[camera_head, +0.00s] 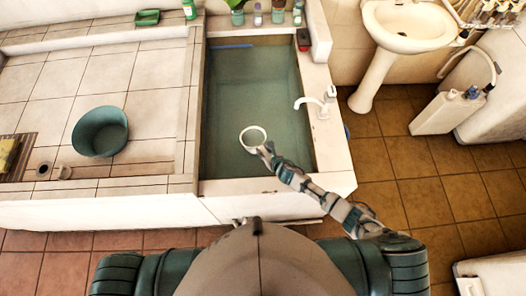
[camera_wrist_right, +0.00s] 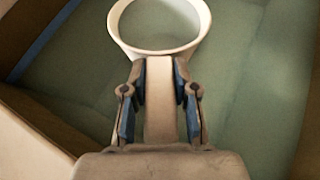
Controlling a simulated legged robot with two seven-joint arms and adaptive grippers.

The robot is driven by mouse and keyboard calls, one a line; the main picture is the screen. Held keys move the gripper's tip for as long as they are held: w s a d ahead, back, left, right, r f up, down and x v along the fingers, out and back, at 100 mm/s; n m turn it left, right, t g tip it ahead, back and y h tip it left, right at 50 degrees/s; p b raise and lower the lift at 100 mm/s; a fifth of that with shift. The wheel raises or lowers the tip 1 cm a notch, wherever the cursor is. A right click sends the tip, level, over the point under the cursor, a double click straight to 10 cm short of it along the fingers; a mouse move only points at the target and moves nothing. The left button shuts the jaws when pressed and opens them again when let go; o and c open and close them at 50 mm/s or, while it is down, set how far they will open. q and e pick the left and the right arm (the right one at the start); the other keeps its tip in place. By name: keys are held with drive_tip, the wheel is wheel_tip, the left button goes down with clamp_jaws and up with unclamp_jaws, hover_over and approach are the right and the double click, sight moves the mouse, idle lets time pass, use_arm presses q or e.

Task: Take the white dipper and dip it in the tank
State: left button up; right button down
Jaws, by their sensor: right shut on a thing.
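The white dipper (camera_head: 246,130) is over the tank in the head view, its round rim facing up. In the wrist view the dipper's rim (camera_wrist_right: 204,30) shows at the top, with its handle running down between the fingers. My right gripper (camera_wrist_right: 159,100) is shut on the handle; it also shows in the head view (camera_head: 266,150). The tank (camera_head: 193,100) is a rectangular basin with greenish water inside. I cannot tell whether the dipper touches the water. My left gripper is not in view.
A white tap (camera_head: 322,101) stands on the tank's right edge. A green basin (camera_head: 100,131) sits on the tiled counter at left. A dark red object (camera_head: 303,40) and several bottles stand around the tank's far end. A white sink (camera_head: 410,22) is at the back right.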

wheel_tip(320, 180, up, 20)
drive_tip(key=t+p, duration=0.1)
drive_tip(key=p, duration=0.8)
drive_tip(key=shift+a+y+p, duration=0.2)
drive_tip(key=shift+y+p, duration=0.1)
drive_tip(key=shift+y, duration=0.1)
drive_tip(key=shift+f, duration=0.1)
